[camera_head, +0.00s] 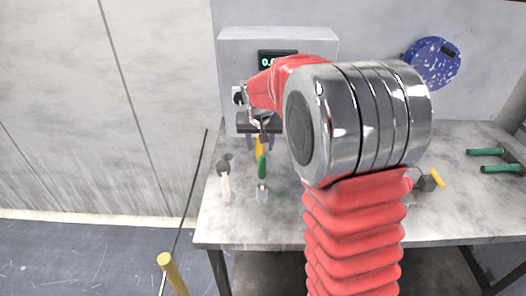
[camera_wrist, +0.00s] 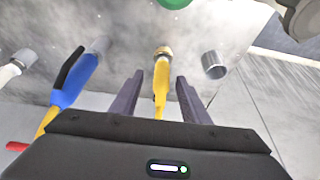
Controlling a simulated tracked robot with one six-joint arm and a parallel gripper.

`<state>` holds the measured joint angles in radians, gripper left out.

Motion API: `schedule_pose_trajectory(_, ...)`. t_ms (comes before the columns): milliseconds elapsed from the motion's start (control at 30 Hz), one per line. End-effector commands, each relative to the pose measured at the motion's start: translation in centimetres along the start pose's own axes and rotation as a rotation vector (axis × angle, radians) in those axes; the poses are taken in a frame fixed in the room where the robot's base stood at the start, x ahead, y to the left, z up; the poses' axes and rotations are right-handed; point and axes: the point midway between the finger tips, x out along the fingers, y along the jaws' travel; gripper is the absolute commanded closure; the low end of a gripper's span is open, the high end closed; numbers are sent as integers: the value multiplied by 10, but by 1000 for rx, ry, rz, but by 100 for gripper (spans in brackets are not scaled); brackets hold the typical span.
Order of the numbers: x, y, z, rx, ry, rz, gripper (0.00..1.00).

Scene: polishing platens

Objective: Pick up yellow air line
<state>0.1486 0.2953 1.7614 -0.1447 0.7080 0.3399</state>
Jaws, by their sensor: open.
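The yellow air line (camera_wrist: 160,92) has a brass end fitting and shows in the wrist view between the two dark fingers of my gripper (camera_wrist: 160,77). Its lower end is hidden behind the gripper body. The fingers are apart, with a visible gap on each side of the line. In the head view, my gripper (camera_head: 260,142) is over the back left of the grey table, in front of a grey box. A yellow piece (camera_head: 259,149), likely the same line, shows between its fingers. I cannot tell the height gap.
In the wrist view, a blue piece with a black handle (camera_wrist: 75,80) and a white fitting (camera_wrist: 18,64) lie left; a metal cylinder (camera_wrist: 213,65) is right.

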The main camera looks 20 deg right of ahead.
Motion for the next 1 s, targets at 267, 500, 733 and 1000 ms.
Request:
schedule_pose_trajectory(267,35,-2,0,-1,-1,1,58)
schedule_pose_trajectory(500,41,-3,-1,-1,0,0,58)
schedule_pose_trajectory(733,40,-3,-1,-1,0,0,58)
schedule_pose_trajectory(1000,40,-3,-1,-1,0,0,65)
